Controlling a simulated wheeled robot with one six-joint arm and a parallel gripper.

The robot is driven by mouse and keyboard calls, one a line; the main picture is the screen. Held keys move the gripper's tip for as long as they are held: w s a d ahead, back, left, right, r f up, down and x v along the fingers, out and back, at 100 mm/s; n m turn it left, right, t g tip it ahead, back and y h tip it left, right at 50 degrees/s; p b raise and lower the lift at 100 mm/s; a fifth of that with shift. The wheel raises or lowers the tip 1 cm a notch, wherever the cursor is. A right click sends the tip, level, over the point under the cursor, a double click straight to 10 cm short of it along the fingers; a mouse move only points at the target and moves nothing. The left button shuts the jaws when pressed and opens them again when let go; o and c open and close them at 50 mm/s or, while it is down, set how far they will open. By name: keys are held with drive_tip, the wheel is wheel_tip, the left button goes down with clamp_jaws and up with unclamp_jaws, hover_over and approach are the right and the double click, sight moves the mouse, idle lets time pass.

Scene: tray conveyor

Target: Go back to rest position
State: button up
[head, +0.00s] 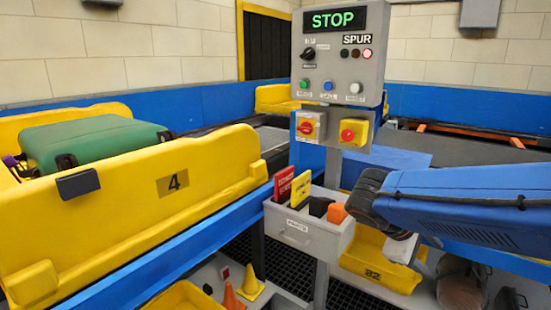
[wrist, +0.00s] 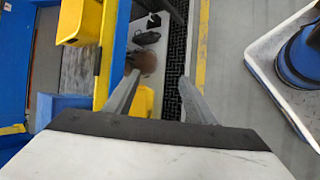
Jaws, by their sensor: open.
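My gripper (wrist: 164,86) is open in the wrist view, its two grey fingers apart with nothing between them. It points down past the conveyor side toward the lower shelf and the dark grating. In the head view my blue arm reaches in from the right edge, in front of the conveyor and right of the control panel (head: 341,75). The arm hides part of what lies behind it. The gripper's fingers cannot be made out in the head view.
A yellow tray (head: 215,185) marked 4 holds a green suitcase (head: 95,142) at the left. A grey drawer (head: 297,232) with coloured tags sits below the panel, which reads STOP. Grey floor (wrist: 232,75) is clear in the wrist view.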

drive_tip(key=s+a+f+m+t+y, duration=0.1)
drive_tip(key=s+a+f+m+y, duration=0.1)
drive_tip(key=s, duration=0.4)
drive_tip(key=s+a+f+m+t+y, duration=0.1)
drive_tip(key=s+a+f+m+y, duration=0.2)
drive_tip(key=s+a+m+y, duration=0.1)
drive_tip(key=shift+s+a+f+m+t+y, duration=0.15)
drive_tip(key=shift+s+f+m+t+y, duration=0.25)
drive_tip(key=shift+s+m+y, duration=0.7)
drive_tip(key=shift+w+y, duration=0.25)
drive_tip(key=shift+y, duration=0.05)
idle(1.3)
